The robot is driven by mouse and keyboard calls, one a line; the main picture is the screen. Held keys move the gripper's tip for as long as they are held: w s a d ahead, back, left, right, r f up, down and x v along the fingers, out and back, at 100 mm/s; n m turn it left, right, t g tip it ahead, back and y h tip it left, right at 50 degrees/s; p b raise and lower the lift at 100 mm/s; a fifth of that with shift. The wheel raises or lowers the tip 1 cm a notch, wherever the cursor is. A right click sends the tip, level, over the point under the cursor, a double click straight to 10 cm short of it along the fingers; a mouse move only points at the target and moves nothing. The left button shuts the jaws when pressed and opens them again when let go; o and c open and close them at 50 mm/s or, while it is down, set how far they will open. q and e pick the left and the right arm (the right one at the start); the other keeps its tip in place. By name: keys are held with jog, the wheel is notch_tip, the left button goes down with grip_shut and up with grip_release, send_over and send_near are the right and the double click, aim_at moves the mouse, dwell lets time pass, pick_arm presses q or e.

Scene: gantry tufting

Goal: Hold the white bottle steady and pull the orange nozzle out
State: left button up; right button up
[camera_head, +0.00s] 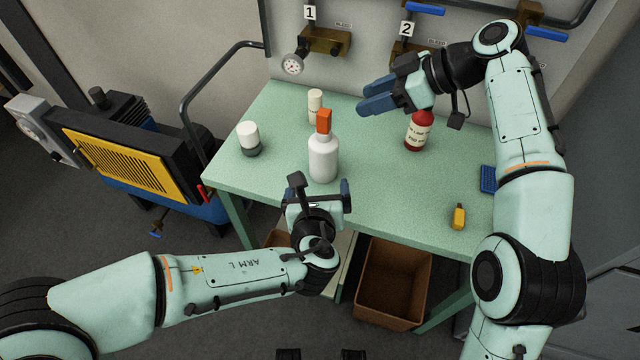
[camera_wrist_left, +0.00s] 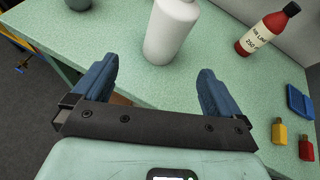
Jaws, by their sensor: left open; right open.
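The white bottle (camera_head: 323,158) stands upright on the green table, with the orange nozzle (camera_head: 324,121) on its top. The bottle's lower body also shows in the left wrist view (camera_wrist_left: 171,30), beyond the fingertips; its top is cut off there. My left gripper (camera_head: 318,190) is open and empty at the near side of the bottle. In the left wrist view its blue fingers (camera_wrist_left: 158,80) are spread apart, with the bottle ahead of the gap and not between them. My right gripper (camera_head: 368,95) is open and empty, above the table to the right of the nozzle.
A red bottle (camera_head: 419,132) stands under my right arm. A white and grey jar (camera_head: 248,138) and a cream bottle (camera_head: 315,106) stand left and behind. A yellow item (camera_head: 458,216) and a blue tray (camera_head: 489,179) lie right. The table (camera_head: 390,200) is clear at front centre.

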aim_at(323, 156)
pick_arm(q)
jog(key=shift+m+t, duration=0.4)
jog(key=shift+m, duration=0.5)
jog(key=x, duration=0.9)
jog(key=r+x, duration=0.1)
jog(key=x, duration=0.3)
jog(key=shift+w+d+f, duration=0.1)
jog(key=shift+w+d, duration=0.25)
jog(key=shift+w, duration=0.1)
jog(key=shift+c, duration=0.4)
